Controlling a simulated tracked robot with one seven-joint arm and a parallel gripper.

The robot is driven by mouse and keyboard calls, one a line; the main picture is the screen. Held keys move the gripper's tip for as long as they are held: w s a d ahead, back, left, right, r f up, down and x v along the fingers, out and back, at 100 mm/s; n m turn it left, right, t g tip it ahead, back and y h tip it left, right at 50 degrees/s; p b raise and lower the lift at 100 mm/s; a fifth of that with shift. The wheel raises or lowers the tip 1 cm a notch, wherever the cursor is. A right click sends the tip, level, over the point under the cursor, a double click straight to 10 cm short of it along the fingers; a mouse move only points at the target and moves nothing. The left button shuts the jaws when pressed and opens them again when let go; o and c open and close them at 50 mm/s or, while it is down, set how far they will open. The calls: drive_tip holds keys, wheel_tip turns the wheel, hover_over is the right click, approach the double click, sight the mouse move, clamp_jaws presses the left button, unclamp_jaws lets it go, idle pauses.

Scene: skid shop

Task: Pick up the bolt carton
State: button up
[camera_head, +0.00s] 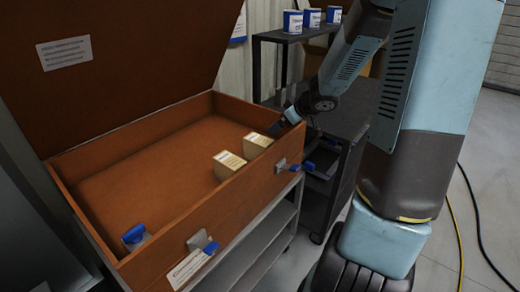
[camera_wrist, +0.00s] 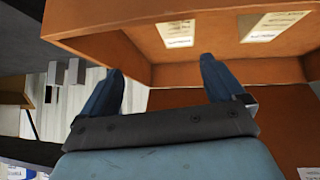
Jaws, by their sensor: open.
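Two small tan cartons with pale labelled tops stand in the open orange-brown chest (camera_head: 137,132), near its right end. One carton (camera_head: 229,168) is nearer the front, and the other carton (camera_head: 256,147) is just behind it to the right. I cannot read which is the bolt carton. My gripper (camera_head: 290,116) is at the chest's right rim, close to the rear carton. In the wrist view my gripper (camera_wrist: 161,72) has its two fingers spread with nothing between them. Two pale labelled faces, apparently the cartons, show beyond the fingers.
The chest's raised lid (camera_head: 125,65) stands behind. A blue-topped item (camera_head: 135,237) sits in the chest's front left corner. Blue-handled latches (camera_head: 208,247) stick out from the front wall. A dark cart (camera_head: 345,120) stands to the right. The chest's middle floor is clear.

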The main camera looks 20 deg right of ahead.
sight(261, 140)
drive_tip(key=shift+s+a+f+n+g+y, duration=0.15)
drive_tip(key=shift+s+a+f+g+y, duration=0.1)
drive_tip(key=shift+f+y, duration=0.25)
drive_tip(key=shift+s+a+f+n+g+y, duration=0.15)
drive_tip(key=shift+a+f+g+y, duration=0.1)
drive_tip(key=shift+f+y, duration=0.25)
drive_tip(key=shift+w+a+f, duration=0.15)
drive_tip(key=shift+f, duration=0.1)
drive_tip(key=shift+w+x, duration=0.25)
drive_tip(key=shift+x, duration=6.4)
drive_tip(key=shift+c, duration=0.2)
drive_tip(key=shift+d, duration=0.2)
drive_tip(key=c, duration=1.4)
